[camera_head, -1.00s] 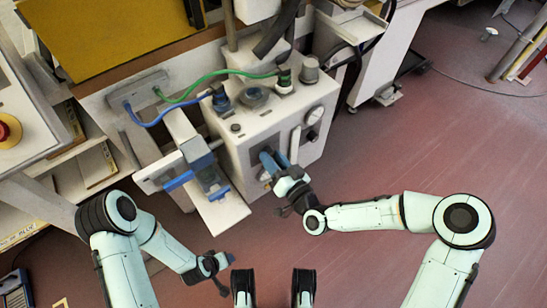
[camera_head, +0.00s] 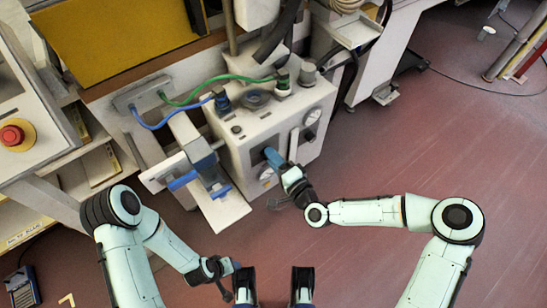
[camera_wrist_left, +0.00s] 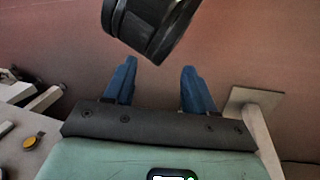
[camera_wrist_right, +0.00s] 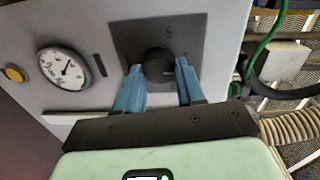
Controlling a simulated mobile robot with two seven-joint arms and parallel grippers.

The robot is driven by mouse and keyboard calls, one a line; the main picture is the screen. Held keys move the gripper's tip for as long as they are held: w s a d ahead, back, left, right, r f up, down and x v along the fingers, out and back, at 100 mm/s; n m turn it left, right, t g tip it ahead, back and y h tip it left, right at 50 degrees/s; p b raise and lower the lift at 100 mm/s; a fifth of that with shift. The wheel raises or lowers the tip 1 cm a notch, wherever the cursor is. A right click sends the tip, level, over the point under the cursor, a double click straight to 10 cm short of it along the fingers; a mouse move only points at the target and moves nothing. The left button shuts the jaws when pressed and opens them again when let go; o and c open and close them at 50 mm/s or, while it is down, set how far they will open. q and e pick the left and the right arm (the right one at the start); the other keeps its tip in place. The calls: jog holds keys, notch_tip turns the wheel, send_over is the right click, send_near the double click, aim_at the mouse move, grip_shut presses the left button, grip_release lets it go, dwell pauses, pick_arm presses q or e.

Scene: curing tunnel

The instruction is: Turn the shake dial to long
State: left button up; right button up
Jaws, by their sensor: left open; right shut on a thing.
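The shake dial is a round black knob (camera_wrist_right: 159,66) on a dark grey plate (camera_wrist_right: 190,32) with small marks, on the front of the white machine (camera_head: 237,140). The marks are too small to read. My right gripper (camera_wrist_right: 160,82) is shut on the knob, with one blue finger on each side of it. In the head view the right gripper (camera_head: 275,158) is at the machine's front face and hides the dial. My left gripper (camera_wrist_left: 160,85) is open and empty, low over the floor at the left; it also shows in the head view (camera_head: 234,266).
A round gauge (camera_wrist_right: 63,69) and a yellow button (camera_wrist_right: 14,74) are on the machine's face beside the dial. A white bracket with blue clamps (camera_head: 200,175) stands left of the machine. A red emergency button (camera_head: 12,135) is at far left.

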pick_arm(q)
jog(key=shift+s+d+r+p, duration=0.45)
jog(key=shift+s+r, duration=0.15)
jog(key=shift+s, duration=0.15)
pick_arm(e)
jog(key=shift+f+m+g+y, duration=0.1)
jog(key=shift+m+g+y, duration=0.3)
jog(key=shift+m, duration=5.6)
jog(key=o, duration=1)
pick_arm(q)
jog(key=shift+a, duration=0.1)
pick_arm(e)
jog(key=shift+o, duration=0.2)
pick_arm(q)
jog(key=shift+s+d+r+g+h+p, duration=0.15)
jog(key=shift+s+d+r+g+p, duration=0.2)
jog(key=shift+s, duration=0.2)
jog(key=shift+s+d+r+g+h+p, duration=0.15)
jog(key=shift+s+r+g+p, duration=0.15)
jog(key=shift+s+r, duration=0.2)
pick_arm(e)
jog(key=f+v, duration=0.1)
jog(key=v, duration=1.2)
jog(key=shift+s+r, duration=0.2)
jog(key=shift+r, duration=0.1)
